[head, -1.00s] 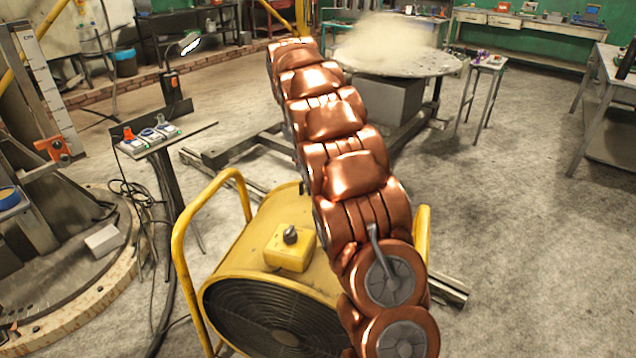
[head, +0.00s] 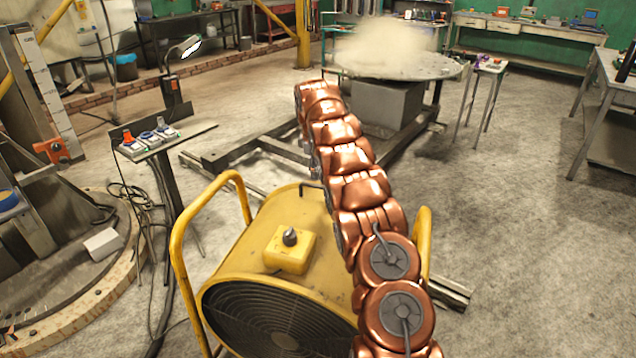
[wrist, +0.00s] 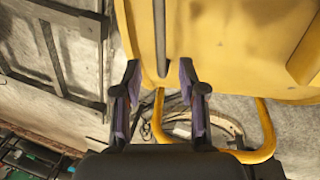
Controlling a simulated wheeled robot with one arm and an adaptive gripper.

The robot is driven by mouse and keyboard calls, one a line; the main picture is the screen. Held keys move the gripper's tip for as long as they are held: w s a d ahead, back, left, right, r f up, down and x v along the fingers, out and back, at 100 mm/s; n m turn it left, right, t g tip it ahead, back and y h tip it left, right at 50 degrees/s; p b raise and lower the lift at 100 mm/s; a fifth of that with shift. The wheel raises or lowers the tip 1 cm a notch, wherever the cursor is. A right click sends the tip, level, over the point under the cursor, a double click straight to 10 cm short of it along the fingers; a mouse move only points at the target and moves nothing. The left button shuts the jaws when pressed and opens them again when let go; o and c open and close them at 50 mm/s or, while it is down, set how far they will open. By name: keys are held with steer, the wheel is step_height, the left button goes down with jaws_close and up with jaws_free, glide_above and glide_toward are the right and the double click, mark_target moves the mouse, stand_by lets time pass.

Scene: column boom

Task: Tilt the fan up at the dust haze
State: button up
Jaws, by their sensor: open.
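The yellow drum fan (head: 262,225) stands in front of me in a yellow tube frame (head: 180,260), its dark grille facing me. A small dark handle (head: 313,187) sticks up at its top, beside my arm. The pale dust haze (head: 385,45) hangs over a round table farther back. In the wrist view, my gripper (wrist: 161,75) is open. A dark bar (wrist: 161,35) against the yellow fan body (wrist: 225,45) ends between its fingertips, with no visible grip on it. In the head view my copper arm hides the gripper fingers and part of the fan.
The round table (head: 440,70) stands behind the fan on a floor frame (head: 225,160). A stand with small switches (head: 150,140) and loose cables is at left. A small side table (head: 488,68) is at back right. The floor at right is clear.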

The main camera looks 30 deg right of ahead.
mark_target(319, 185)
steer(key=f, duration=0.4)
steer(key=d+f+p, duration=0.1)
steer(key=f, duration=0.1)
steer(key=shift+w+f, duration=0.3)
steer(key=shift+w, duration=0.1)
jaws_close()
